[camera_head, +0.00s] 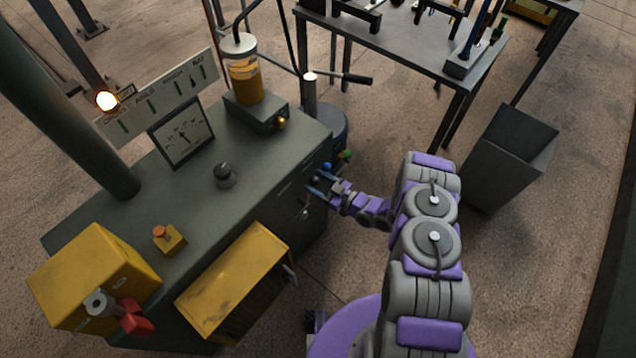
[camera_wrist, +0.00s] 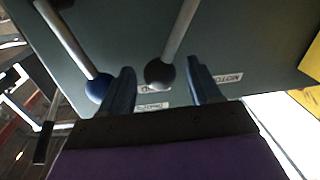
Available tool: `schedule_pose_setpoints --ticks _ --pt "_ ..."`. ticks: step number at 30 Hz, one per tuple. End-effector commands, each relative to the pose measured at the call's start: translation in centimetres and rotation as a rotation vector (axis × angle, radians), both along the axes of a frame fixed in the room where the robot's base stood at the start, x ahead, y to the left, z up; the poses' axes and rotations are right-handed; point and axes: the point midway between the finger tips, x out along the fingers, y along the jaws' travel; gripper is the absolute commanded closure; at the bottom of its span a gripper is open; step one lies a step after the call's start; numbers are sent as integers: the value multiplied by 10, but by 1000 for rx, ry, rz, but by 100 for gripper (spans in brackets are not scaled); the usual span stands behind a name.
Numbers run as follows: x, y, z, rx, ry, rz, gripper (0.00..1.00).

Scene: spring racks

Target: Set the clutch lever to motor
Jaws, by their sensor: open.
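A lever with a dark grey ball knob (camera_wrist: 160,74) hangs from the dark cabinet face in the wrist view. A white label reading MOTOR (camera_wrist: 228,77) lies to its right, and a second label behind the knob is partly hidden. Which lever is the clutch cannot be read. My gripper (camera_wrist: 160,65) is open, with a blue finger on each side of the grey knob; contact cannot be told. In the head view my gripper (camera_head: 318,184) is at the cabinet's right side, where the lever is hard to make out.
Another lever with a blue knob (camera_wrist: 98,89) is just left of my left finger; its knob (camera_head: 326,166) shows in the head view. A green knob (camera_head: 346,155) is close by. An open yellow door or drawer (camera_head: 235,278) juts out from the cabinet (camera_head: 215,215).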

Motion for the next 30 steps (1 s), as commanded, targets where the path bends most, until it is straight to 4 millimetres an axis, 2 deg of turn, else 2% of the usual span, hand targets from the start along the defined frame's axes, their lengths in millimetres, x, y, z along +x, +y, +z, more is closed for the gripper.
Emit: schedule_pose_setpoints --ticks 2,20,30 --pt "0 0 0 0 0 0 41" --pt "0 0 0 0 0 0 98" --pt "0 2 1 -4 -4 1 100"
